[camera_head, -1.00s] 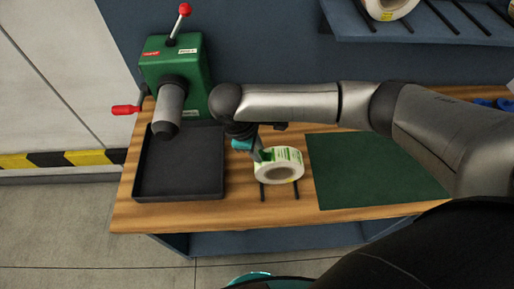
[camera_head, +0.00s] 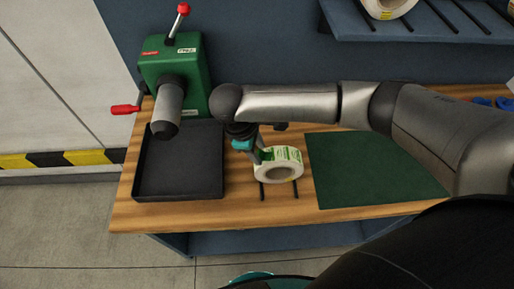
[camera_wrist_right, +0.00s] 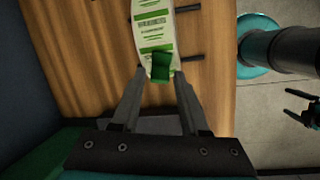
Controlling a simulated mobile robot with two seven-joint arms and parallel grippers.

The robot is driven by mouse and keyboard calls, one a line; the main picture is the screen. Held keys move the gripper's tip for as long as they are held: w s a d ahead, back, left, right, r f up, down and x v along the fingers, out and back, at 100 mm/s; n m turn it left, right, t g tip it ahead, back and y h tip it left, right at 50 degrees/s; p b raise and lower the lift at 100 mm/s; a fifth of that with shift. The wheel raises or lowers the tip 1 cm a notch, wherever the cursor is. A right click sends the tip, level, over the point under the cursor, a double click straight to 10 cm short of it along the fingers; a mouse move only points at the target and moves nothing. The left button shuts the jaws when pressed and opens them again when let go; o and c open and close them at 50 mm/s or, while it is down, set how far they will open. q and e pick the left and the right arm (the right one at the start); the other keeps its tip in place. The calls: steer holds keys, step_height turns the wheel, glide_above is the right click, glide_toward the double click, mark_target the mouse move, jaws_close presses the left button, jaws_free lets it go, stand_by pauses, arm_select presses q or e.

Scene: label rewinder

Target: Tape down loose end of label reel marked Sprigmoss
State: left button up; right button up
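A white label reel with green print (camera_head: 279,165) stands on edge on two dark rods at the table's front. Its brand name is too small to read. In the right wrist view the reel's printed face (camera_wrist_right: 156,25) is seen from above, with a plain green patch (camera_wrist_right: 161,67) on it. My right gripper (camera_head: 258,156) is at the reel's upper left. In the wrist view its two fingers (camera_wrist_right: 160,75) are apart, one on each side of the green patch; contact is unclear. A dark two-pronged shape, apparently my left gripper (camera_wrist_right: 300,106), shows at the right edge, prongs apart.
A black tray (camera_head: 178,190) lies left of the reel. Behind it stands a green rewinder (camera_head: 178,60) with a grey spindle and red-handled levers. A dark green mat (camera_head: 375,170) lies clear to the right. A shelf (camera_head: 440,38) with another reel hangs at back right.

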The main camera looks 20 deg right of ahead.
steer(key=shift+o, duration=1.2)
steer(key=shift+a, duration=0.1)
steer(key=shift+r, duration=0.15)
steer(key=p+v, duration=0.2)
steer(key=v, duration=1.3)
